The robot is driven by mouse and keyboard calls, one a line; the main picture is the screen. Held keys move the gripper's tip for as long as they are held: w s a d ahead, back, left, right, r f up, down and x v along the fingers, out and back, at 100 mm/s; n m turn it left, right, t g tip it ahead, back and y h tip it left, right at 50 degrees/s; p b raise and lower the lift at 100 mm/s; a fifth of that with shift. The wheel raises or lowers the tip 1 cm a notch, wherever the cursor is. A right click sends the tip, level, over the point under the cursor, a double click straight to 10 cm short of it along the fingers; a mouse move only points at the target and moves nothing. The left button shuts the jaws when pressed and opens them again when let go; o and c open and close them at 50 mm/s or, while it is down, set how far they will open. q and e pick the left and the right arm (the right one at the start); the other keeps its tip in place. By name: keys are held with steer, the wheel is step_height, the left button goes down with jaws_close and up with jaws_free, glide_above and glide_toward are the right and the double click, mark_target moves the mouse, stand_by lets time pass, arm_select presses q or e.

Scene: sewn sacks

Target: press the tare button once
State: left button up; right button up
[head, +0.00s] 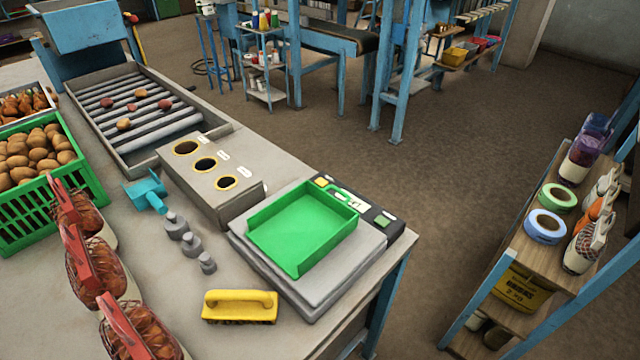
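A grey scale (300,285) stands at the right end of the table, with a green open-fronted tray (303,230) on it. Behind the tray runs a dark control strip (368,211). It carries a yellow button (321,182) at its left end and a green button (382,221) near its right end, each with a small pale label close by. A small display sits between them, partly behind the tray's rim. The labels are too small to read, so I cannot tell which button is tare. Neither of my grippers is in view.
A yellow brush (240,306) and several grey weights (191,243) lie left of the scale. A grey box with round holes (213,178), a turquoise scoop (148,190), a green potato crate (38,210) and netted sacks (92,265) stand farther left. A shelf (535,258) stands right, across open floor.

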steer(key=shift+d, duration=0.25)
